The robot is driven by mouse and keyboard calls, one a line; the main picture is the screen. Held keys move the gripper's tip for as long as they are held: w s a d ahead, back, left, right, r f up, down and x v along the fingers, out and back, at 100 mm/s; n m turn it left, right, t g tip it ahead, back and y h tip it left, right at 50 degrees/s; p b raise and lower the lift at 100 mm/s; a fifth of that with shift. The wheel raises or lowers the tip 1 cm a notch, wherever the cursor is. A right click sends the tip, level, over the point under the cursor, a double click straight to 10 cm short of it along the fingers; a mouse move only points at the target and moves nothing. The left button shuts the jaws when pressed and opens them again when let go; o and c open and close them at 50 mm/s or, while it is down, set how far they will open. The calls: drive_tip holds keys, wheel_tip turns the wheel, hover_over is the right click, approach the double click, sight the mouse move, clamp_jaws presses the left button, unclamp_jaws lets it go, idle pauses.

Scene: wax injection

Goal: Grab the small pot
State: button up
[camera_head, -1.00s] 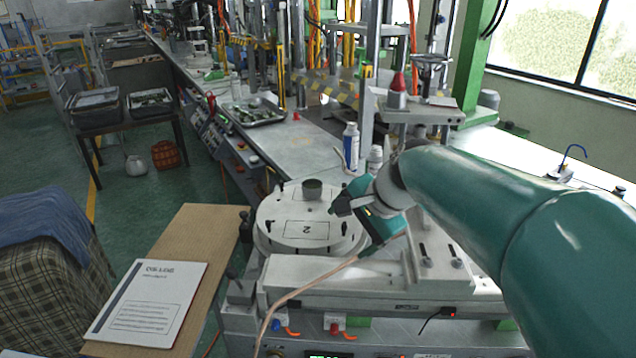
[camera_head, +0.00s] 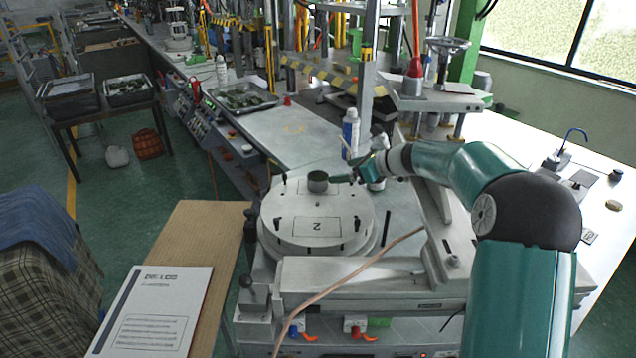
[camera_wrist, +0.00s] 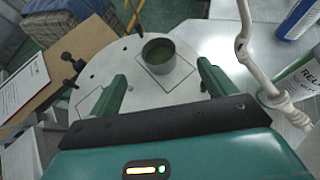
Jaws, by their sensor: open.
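The small pot (camera_head: 317,182) is a dark grey, open-topped cylinder. It stands upright on the round white plate (camera_head: 285,222) marked "2", toward its back edge. My gripper (camera_head: 342,178) is just to the right of the pot in the head view, low over the plate. In the wrist view the pot (camera_wrist: 162,62) is ahead of and between the lines of my two green fingers, beyond their tips. My gripper (camera_wrist: 160,78) is spread open and empty, and the pot appears apart from both fingers.
A white bottle (camera_head: 350,134) and a smaller white bottle (camera_head: 377,172) stand close behind my gripper. A pale cable (camera_wrist: 245,45) runs right of the fingers in the wrist view. A wooden board with a document (camera_head: 150,312) lies at left.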

approach(310, 178)
drive_tip(key=shift+w+a+f, duration=0.55)
drive_tip(key=shift+w, duration=0.1)
drive_tip(key=shift+a+f, duration=0.1)
drive_tip(key=shift+a, duration=0.2)
drive_tip(key=x, duration=0.4)
drive_tip(key=shift+s, duration=0.15)
drive_tip(key=shift+w+a+f, duration=0.15)
drive_tip(key=shift+w+f, duration=0.1)
drive_tip(key=shift+s, duration=0.1)
drive_tip(key=shift+c, duration=0.6)
drive_tip(key=c, duration=1)
drive_tip(key=shift+r, duration=0.2)
drive_tip(key=shift+c, duration=0.2)
